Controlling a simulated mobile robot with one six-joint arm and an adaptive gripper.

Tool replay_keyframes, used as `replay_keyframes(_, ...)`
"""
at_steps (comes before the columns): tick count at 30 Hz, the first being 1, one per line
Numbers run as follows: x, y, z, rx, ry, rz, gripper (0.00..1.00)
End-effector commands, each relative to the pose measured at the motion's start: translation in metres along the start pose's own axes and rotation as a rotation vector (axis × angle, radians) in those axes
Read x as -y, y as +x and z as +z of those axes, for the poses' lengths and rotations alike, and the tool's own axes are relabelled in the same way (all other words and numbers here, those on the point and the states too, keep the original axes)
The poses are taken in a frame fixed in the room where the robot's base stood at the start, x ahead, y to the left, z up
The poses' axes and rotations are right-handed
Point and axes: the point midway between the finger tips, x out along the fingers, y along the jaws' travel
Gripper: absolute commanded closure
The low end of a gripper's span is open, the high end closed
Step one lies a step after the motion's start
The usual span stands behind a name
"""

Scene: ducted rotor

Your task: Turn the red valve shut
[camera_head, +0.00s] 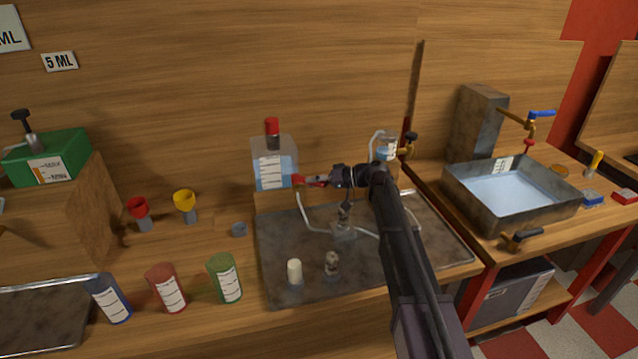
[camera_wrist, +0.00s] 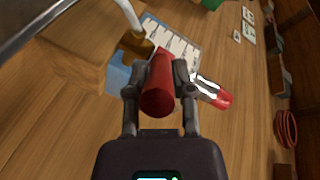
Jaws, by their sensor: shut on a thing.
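The red valve handle (camera_wrist: 157,88) sits between my gripper's fingers (camera_wrist: 159,78) in the wrist view, and the fingers are shut on it. It belongs to a clear bottle (camera_head: 274,168) that holds blue liquid and has a white scale label and a red cap (camera_head: 271,127). In the head view my gripper (camera_head: 318,181) reaches the bottle's lower right side, where a bit of red shows. A brass fitting (camera_wrist: 138,43) with a white tube (camera_wrist: 130,15) shows beside the handle in the wrist view. The arm hides part of the setup.
A grey tray (camera_head: 270,245) with small glassware lies below my arm. Blue, red and green labelled cups (camera_head: 224,278) stand left of it. A second bottle (camera_head: 386,148) stands behind my wrist. A metal basin of water (camera_head: 515,195) is at right.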

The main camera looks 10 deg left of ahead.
Motion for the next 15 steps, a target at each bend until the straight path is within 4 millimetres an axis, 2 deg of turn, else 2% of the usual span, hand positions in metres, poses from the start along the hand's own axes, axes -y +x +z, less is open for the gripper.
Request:
replay_keyframes(12, 0.002, 0.011, -0.001, 0.008, -0.002, -0.003, 1.00)
replay_keyframes(13, 0.002, 0.012, -0.001, 0.008, -0.002, -0.004, 0.60)
replay_keyframes(15, 0.003, 0.013, -0.001, 0.011, -0.003, -0.005, 0.40)
